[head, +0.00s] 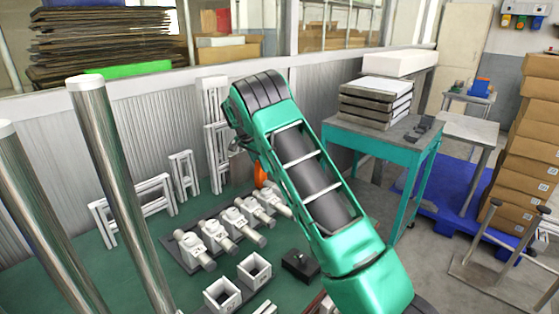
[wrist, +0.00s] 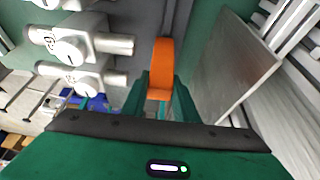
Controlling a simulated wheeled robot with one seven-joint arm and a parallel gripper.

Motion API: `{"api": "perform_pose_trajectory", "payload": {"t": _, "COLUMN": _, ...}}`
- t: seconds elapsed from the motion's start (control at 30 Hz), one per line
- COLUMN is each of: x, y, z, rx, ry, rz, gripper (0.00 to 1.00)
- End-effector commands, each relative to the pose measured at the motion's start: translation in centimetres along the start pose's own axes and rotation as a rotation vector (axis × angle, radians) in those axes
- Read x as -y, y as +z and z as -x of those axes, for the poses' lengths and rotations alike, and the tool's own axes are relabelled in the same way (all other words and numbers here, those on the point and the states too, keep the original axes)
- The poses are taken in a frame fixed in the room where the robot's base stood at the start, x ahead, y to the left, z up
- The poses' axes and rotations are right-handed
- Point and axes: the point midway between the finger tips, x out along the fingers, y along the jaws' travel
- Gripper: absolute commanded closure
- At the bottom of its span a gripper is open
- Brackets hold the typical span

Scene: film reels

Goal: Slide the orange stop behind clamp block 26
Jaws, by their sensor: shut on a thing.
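The orange stop (wrist: 161,62) is held between the green fingers of my gripper (wrist: 160,97) in the wrist view. It also shows as a small orange piece (head: 260,174) beside my arm in the head view. My gripper is shut on it and mostly hidden by my arm there. A row of several pale clamp blocks (head: 216,233) stands on a dark base strip, with the stop near the row's far end. In the wrist view, clamp blocks (wrist: 75,45) lie left of the stop, apart from it. Their numbers are too small to read, so I cannot tell which is 26.
Square white frames (head: 255,270) and a dark block (head: 300,264) lie in front of the row. White brackets (head: 184,172) stand along the grey panel wall behind. Two metal posts (head: 110,170) rise at the left. A flat grey plate (wrist: 232,72) is right of the stop.

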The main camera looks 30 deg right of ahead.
Motion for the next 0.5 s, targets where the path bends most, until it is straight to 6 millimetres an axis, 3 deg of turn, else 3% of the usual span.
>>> {"api": "perform_pose_trajectory", "payload": {"t": 0.5, "x": 0.6, "y": 3.5, "z": 1.8, "rx": -0.002, "ry": -0.017, "rz": 0.006, "gripper": 1.00}}
